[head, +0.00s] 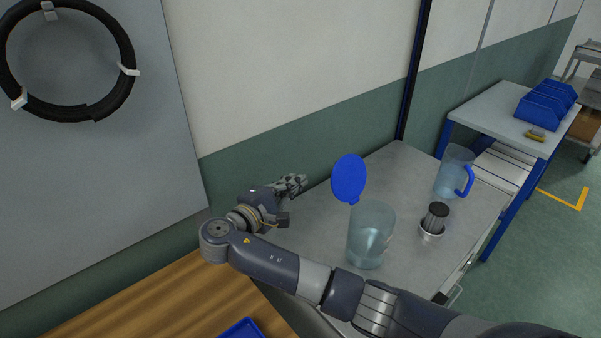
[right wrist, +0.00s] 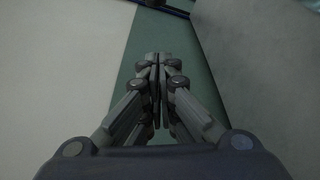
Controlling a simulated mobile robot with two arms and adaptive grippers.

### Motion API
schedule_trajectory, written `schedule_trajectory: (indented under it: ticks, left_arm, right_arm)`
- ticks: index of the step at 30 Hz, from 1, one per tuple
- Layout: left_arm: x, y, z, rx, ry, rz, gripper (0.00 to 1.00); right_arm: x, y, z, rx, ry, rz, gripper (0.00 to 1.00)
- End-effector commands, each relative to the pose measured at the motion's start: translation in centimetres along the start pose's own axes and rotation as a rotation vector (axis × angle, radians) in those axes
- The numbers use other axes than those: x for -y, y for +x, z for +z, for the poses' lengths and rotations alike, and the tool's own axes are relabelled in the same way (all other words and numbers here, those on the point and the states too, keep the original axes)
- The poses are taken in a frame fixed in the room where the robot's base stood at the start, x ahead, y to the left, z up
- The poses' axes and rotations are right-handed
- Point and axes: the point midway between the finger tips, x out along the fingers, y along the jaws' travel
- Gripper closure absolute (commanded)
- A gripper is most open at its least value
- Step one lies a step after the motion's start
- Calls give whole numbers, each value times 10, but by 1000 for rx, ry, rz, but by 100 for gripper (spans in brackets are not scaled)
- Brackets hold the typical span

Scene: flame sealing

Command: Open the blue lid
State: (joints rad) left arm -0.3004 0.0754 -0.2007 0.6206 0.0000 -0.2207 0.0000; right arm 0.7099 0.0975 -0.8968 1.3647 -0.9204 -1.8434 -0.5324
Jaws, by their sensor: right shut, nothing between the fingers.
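The blue lid (head: 349,178) stands raised, roughly upright, above the rim of a clear jar (head: 370,236) on the grey table. Its lower edge meets the jar's rim at the left. The jar's mouth looks uncovered. My right gripper (head: 301,183) is to the left of the lid, apart from it, with its fingers shut and empty. My right arm passes in front of the table's near side. My left gripper is not in view.
A clear pitcher with a blue handle (head: 453,173) and a small metal cup with a dark cylinder (head: 434,221) stand right of the jar on the grey table (head: 402,160). A wooden surface (head: 180,300) with part of a blue tray (head: 242,329) is at lower left. The wall is close behind.

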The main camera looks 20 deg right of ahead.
Motion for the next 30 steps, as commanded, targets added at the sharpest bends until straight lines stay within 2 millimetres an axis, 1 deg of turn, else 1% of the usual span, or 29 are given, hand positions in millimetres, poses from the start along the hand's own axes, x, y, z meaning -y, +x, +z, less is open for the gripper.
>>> schedule_trajectory:
  ticks: [5,12,15,18,21,25,30]
  left_arm:
    - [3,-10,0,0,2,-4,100]
    - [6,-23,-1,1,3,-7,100]
    - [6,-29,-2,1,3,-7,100]
    - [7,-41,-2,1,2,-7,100]
    - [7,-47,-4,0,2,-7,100]
    - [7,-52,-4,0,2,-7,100]
    - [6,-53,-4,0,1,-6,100]
  right_arm:
    - [-4,28,2,7,-1,0,100]
    - [-5,81,3,6,-1,-1,100]
    - [-4,99,4,5,0,-2,100]
    - [-5,90,17,0,1,-2,100]
    - [-4,87,27,0,1,-2,100]
    - [-2,84,35,1,1,-3,100]
    - [-1,82,38,0,1,-3,100]
